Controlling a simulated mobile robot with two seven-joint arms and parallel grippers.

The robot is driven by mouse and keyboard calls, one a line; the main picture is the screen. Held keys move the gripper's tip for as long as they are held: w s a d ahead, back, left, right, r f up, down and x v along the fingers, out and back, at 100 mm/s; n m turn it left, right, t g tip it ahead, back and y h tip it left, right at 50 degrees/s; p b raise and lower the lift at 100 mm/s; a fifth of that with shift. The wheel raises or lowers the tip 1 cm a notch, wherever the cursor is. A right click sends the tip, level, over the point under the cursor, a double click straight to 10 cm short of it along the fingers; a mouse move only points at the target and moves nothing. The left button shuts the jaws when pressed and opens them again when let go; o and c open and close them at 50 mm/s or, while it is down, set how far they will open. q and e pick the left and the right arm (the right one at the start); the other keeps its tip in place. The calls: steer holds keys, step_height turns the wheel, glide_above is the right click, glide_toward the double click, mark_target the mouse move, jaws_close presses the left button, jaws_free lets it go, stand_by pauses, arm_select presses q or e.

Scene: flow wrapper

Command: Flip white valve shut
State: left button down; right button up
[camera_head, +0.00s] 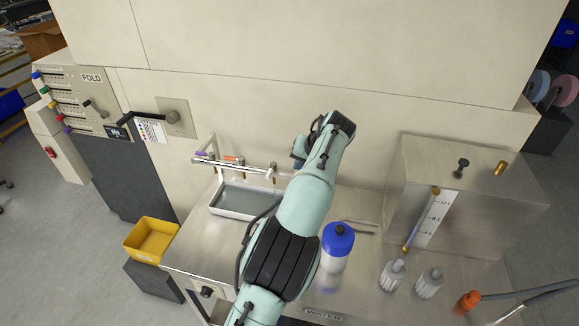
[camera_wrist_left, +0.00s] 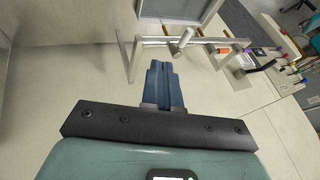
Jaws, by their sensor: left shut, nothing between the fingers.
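A metal pipe rail with small valves (camera_head: 236,163) stands over a shallow grey tray (camera_head: 236,213) on the steel bench. The white valve (camera_head: 271,173) is at the rail's right end, beside orange and purple ones. In the left wrist view the white valve (camera_wrist_left: 182,40) sticks out from the rail, beyond my fingertips. My left gripper (camera_head: 298,158) is to the right of the white valve, apart from it. Its blue fingers (camera_wrist_left: 161,72) are closed together and empty. My arm hides part of the bench. My right gripper is not in view.
A steel tank (camera_head: 470,200) fills the right side. A yellow bin (camera_head: 152,240) sits left of the bench. The machine wall rises behind.

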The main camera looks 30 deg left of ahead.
mark_target(271, 173)
arm_select(q)
steer(key=shift+w+a+f, duration=0.25)
steer(key=shift+a+f, duration=1.1)
steer(key=shift+a, duration=0.05)
steer(key=shift+w+a+f, duration=0.25)
steer(key=shift+a+f, duration=1.1)
steer(key=shift+f, duration=0.05)
steer(key=shift+w+a+f, duration=0.25)
steer(key=shift+a+f, duration=1.1)
steer(key=shift+a, duration=0.05)
